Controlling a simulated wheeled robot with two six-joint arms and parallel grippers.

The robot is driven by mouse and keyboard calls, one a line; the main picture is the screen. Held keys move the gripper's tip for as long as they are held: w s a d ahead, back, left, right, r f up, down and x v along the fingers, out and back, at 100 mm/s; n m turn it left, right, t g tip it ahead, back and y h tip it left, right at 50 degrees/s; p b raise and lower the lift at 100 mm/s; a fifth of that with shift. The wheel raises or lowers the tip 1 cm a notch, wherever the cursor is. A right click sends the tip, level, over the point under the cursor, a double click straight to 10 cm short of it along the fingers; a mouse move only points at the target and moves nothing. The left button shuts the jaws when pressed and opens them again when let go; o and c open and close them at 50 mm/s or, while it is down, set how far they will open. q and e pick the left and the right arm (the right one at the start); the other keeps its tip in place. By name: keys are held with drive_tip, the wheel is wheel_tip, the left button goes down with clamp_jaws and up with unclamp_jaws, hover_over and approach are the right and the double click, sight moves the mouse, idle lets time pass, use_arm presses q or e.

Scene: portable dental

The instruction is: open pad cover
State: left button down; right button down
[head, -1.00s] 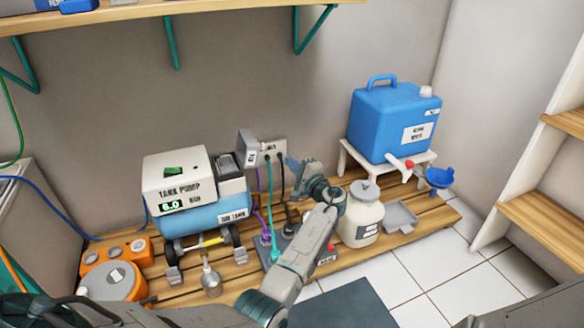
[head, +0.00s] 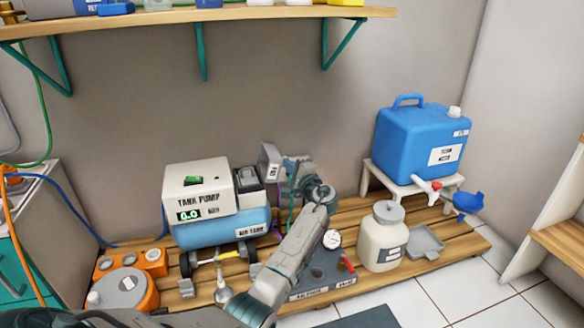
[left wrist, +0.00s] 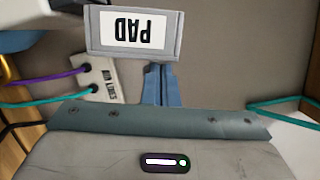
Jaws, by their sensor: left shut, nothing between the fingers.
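The pad cover (head: 269,162) is a small grey plate standing on the wall behind the right end of the tank pump. In the left wrist view the cover (left wrist: 133,33) shows large, with a white label reading PAD upside down. My left gripper (head: 284,178) is just right of the cover in the head view, partly overlapping its edge. In the left wrist view its blue-grey fingers (left wrist: 160,72) are together and empty, with their tips at the cover's lower edge. I cannot tell whether they touch it. My right gripper is not in view.
The tank pump (head: 200,190) with a 0.0 display stands left of the gripper. A grey console (head: 318,280) with a gauge, a cream jar (head: 382,238) and a blue water container (head: 422,142) are to the right. Cords run to a wall socket plate (left wrist: 100,80).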

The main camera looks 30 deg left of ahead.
use_arm(q)
drive_tip(key=n+p, duration=0.1)
drive_tip(key=s+a+r+n+p, duration=0.1)
drive_tip(key=shift+s+r+n+h, duration=0.1)
drive_tip(key=shift+r+n+h, duration=0.2)
drive_tip(key=shift+g, duration=0.3)
